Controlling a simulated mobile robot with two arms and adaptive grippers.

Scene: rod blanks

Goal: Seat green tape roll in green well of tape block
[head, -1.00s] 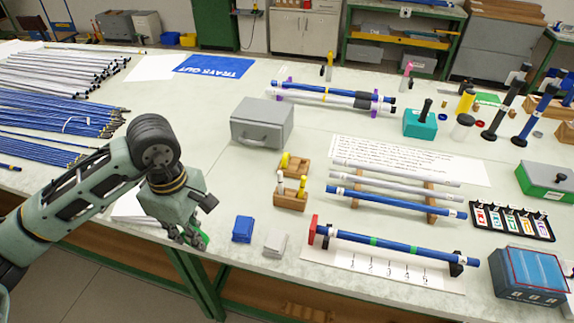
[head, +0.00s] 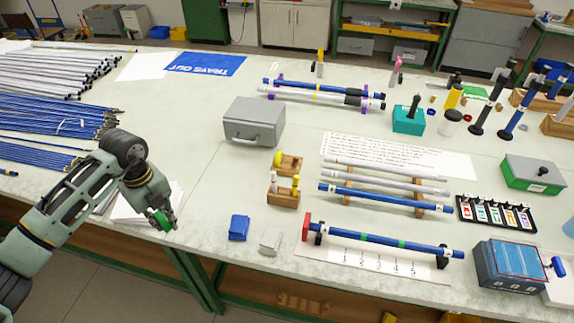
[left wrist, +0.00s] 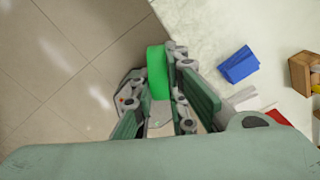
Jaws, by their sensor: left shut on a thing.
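My left gripper (head: 164,216) is shut on the green tape roll (head: 162,220), near the table's front edge at the left. In the left wrist view the roll (left wrist: 157,72) sits between the fingers (left wrist: 162,90), with floor and the table edge beneath. Two small wooden blocks stand mid-table, to the right of the gripper and well apart from it. The farther wooden block (head: 294,168) bears a yellow roll; the nearer wooden block (head: 284,201) bears white and yellow pieces. I cannot make out a green well on either. My right gripper is not in view.
A grey case (head: 254,122) stands behind. White paper (head: 128,212) lies beneath my left arm.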

